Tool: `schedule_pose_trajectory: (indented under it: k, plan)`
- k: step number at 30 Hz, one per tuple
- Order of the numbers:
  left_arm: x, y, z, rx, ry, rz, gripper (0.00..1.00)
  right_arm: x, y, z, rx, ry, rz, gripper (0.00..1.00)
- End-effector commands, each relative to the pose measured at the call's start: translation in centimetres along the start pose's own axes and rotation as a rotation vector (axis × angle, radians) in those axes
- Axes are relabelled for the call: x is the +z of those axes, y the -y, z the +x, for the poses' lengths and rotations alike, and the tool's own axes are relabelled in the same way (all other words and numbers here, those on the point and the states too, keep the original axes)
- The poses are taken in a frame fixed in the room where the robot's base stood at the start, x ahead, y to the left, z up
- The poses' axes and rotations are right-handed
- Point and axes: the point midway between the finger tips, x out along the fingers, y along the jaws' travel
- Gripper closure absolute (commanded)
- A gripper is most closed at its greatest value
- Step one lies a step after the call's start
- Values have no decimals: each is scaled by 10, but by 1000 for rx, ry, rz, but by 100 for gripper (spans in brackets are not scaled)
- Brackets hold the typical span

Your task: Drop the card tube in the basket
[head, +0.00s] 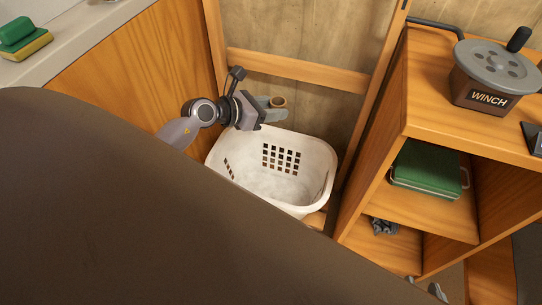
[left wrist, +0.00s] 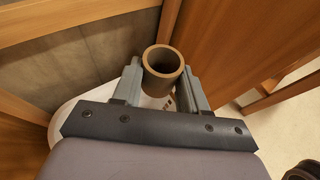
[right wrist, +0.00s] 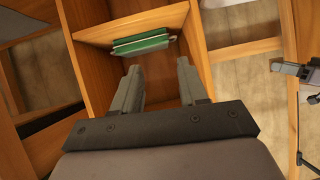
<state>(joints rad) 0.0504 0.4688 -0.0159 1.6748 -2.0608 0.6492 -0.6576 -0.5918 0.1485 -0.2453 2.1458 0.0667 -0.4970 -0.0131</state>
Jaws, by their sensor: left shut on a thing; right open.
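The card tube (head: 278,101) is a short brown hollow cylinder. My left gripper (head: 270,103) is shut on it, and it shows between the fingers in the left wrist view (left wrist: 163,62). The basket (head: 318,160) is white with square holes and stands on the floor between two wooden units, looking empty. In the head view the tube appears above the basket's far rim. The left wrist view shows part of the basket (left wrist: 68,112) below, mostly hidden by the gripper. My right gripper (right wrist: 160,88) is open and empty, facing a wooden shelf unit.
A wooden shelf unit (head: 400,100) stands right of the basket, holding a winch (head: 490,75) on top and a green box (head: 428,170) inside. A counter with a green-and-yellow sponge (head: 25,42) is at left.

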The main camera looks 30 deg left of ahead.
Motion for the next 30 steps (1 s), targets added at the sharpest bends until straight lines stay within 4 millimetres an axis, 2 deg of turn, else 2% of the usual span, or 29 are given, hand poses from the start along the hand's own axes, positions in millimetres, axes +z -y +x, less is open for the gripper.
schedule_pose_trajectory:
  k: [1, 3, 6, 9, 12, 20, 30]
  plan:
    - [-37, -9, 17, 38, -3, -20, 86, 14, 2, 12, -11, -12, 0, 57]
    - [-68, -20, 30, 88, -3, -41, 86, 18, 6, 18, -24, -24, 1, 57]
    - [-105, -34, 44, 148, -2, -63, 86, 22, 11, 24, -42, -39, 1, 57]
    - [-133, -42, 54, 192, -1, -82, 86, 24, 15, 28, -55, -52, 0, 57]
    - [-150, -48, 58, 220, 1, -91, 86, 24, 17, 30, -63, -59, 0, 57]
    - [-168, -50, 65, 236, 2, -97, 86, 25, 24, 36, -96, -74, 29, 57]
    - [-200, -50, 78, 234, 2, -98, 86, 27, 49, 56, -230, -120, 158, 57]
